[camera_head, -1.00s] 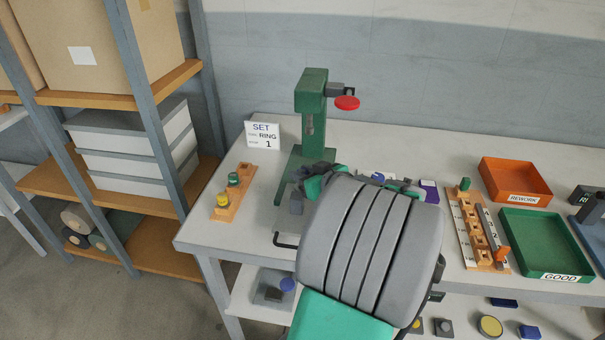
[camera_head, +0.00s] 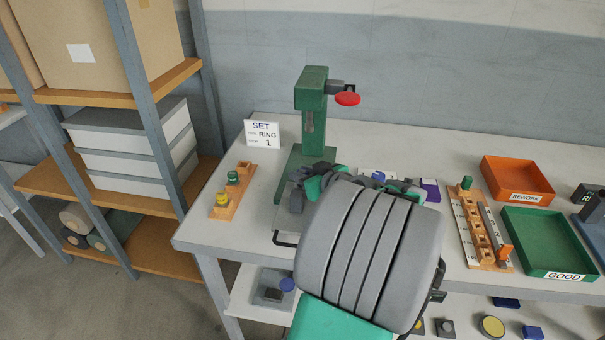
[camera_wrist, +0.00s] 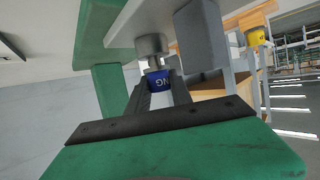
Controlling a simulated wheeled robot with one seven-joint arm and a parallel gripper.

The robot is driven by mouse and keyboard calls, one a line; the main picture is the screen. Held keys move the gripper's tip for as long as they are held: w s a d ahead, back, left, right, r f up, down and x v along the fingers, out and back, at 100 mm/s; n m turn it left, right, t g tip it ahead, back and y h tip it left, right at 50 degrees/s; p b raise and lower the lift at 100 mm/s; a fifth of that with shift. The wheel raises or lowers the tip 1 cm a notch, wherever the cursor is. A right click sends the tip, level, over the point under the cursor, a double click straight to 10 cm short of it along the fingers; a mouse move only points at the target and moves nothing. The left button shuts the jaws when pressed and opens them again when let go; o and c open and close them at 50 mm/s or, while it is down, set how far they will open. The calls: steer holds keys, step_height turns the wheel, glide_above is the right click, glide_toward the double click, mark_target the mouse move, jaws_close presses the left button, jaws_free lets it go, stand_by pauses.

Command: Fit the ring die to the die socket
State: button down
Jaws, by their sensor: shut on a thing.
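The blue ring die (camera_wrist: 158,85), with part of its lettering showing, is held between the two dark fingers of my gripper (camera_wrist: 161,88). The wrist view is upside down. There the grey cylindrical die socket (camera_wrist: 150,45) stands on the press base, with the die just above it in the room. A narrow light stub shows between them; I cannot tell whether die and socket touch. In the head view the green press (camera_head: 313,115) stands upright, its base partly behind my wrist. My wrist hides the die and the socket there.
A wooden rack (camera_head: 222,211) left of the press holds a yellow die (camera_head: 222,199) and a green die (camera_head: 233,177). A sign (camera_head: 262,134) reads SET, RING, 1. Orange (camera_head: 515,178) and green (camera_head: 548,242) trays stand at right. The press's red knob (camera_head: 347,99) sticks out rightward.

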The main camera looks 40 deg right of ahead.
mark_target(302, 172)
steer(key=shift+f+b, duration=0.7)
steer(key=shift+f, duration=0.05)
steer(key=c, duration=1.1)
jaws_free()
steer(key=shift+c, duration=0.2)
steer(key=shift+o, duration=0.3)
steer(key=shift+f, duration=0.15)
steer(key=shift+a, duration=0.15)
steer(key=shift+r+p, duration=0.65)
steer(key=shift+r, duration=0.45)
steer(key=shift+r+p, duration=0.75)
steer(key=shift+r, duration=0.85)
